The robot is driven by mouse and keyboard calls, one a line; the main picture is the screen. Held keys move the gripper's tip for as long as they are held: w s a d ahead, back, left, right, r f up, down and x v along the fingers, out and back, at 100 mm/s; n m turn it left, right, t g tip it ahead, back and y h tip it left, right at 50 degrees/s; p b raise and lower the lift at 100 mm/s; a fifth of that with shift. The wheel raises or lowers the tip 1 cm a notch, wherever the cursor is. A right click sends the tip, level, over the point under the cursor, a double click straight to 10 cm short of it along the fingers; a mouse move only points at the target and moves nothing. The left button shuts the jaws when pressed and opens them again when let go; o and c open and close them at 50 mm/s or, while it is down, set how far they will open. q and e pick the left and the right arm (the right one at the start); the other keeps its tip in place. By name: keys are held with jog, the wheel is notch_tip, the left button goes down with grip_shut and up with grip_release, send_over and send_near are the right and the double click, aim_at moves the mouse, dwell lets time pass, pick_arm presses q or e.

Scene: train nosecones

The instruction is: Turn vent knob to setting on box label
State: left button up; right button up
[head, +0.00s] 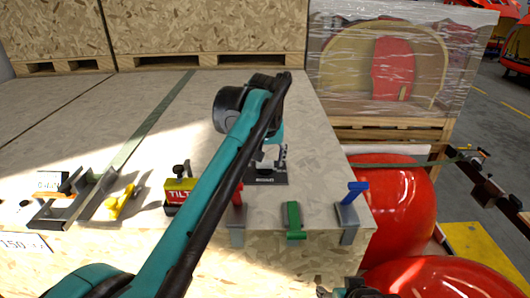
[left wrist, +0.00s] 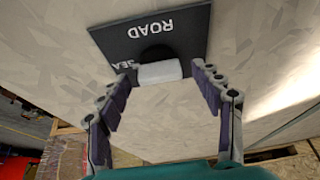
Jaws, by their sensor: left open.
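The vent knob (left wrist: 157,68) sits on a dark plate (left wrist: 190,38) with white words ROAD and SEA, upside down in the left wrist view. The knob has a black round base and a pale grip bar lying roughly level in that view. My left gripper (left wrist: 165,85) is open, its fingers on either side of the bar with gaps. In the head view the plate (head: 266,180) lies on the crate top, and my left arm partly hides the knob. My right gripper (head: 355,290) shows only as a dark part at the bottom edge.
A red and yellow TILT indicator (head: 179,192) stands left of my arm. Red, green (head: 294,220) and blue-handled clamps line the crate's front edge. A yellow tool (head: 120,203) and a white label reading 150 (head: 22,243) are at left. Red nosecones (head: 395,205) stand right.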

pick_arm(q)
jog(key=v, duration=1.1)
jog(key=shift+r, duration=0.2)
jog(key=shift+s, duration=0.1)
